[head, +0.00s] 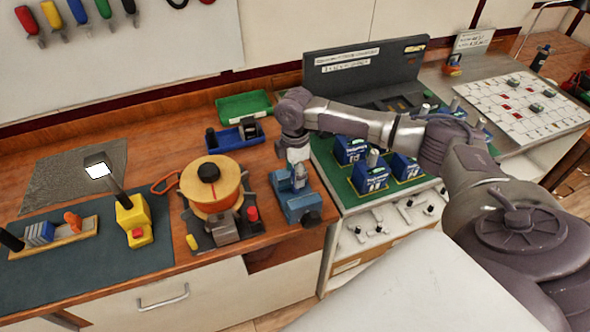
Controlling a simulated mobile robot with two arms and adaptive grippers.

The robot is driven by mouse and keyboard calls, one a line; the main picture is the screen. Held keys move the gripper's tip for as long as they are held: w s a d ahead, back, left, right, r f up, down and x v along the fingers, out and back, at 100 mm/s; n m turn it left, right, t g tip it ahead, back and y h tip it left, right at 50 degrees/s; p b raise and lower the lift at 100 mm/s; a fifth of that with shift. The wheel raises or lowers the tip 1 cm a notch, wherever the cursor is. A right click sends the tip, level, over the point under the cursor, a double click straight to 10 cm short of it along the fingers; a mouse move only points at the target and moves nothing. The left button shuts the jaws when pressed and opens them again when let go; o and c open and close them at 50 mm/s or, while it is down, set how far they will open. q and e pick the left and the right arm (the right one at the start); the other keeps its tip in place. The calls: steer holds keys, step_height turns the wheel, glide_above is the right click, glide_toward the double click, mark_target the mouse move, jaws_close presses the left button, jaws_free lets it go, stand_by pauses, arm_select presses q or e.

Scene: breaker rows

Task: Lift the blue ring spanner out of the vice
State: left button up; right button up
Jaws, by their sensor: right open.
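The blue vice (304,209) stands on the wooden bench near its right end, with a dark round knob at its front. My right arm reaches in from the right, and my right gripper (297,160) points down just above the vice jaws. It is open. Something small and pale-blue shows between gripper and jaws, but I cannot clearly make out the blue ring spanner there; the gripper partly hides that spot. I cannot tell whether the fingers touch anything. My left gripper is not in view.
An orange reel (210,187) on a dark stand is close left of the vice. A blue tray (233,137) and a green tray (243,106) lie behind. A green board (362,205) with several blue breaker blocks is to the right, beneath my forearm.

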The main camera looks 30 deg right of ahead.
steer(key=shift+c, duration=1.3)
steer(key=c, duration=0.5)
jaws_close()
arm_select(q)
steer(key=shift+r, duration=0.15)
arm_select(e)
steer(key=shift+s+r, duration=0.1)
steer(key=shift+s+p, duration=0.1)
steer(key=shift+p, duration=0.2)
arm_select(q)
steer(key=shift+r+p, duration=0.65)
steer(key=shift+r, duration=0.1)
arm_select(e)
steer(key=shift+s+a+r, duration=0.1)
steer(key=shift+s+a, duration=0.05)
steer(key=shift+s, duration=0.25)
